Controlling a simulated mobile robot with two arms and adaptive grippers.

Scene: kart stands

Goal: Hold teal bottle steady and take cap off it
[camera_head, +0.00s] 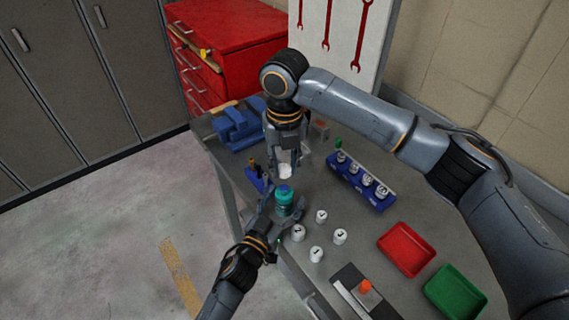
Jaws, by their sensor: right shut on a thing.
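My right gripper (285,168) points down just above the bottle and is shut on a small white cap (285,171). The white cap is apart from the bottle's top, as far as I can tell. The gripper's fingers partly hide it.
Several white numbered pieces (340,236) stand right of the bottle. A blue rack (361,182) holds more white-topped pieces. A red tray (407,249) and a green tray (454,292) lie at right. A blue vise (238,125) sits behind. A small blue stand (256,179) is close left of the bottle.

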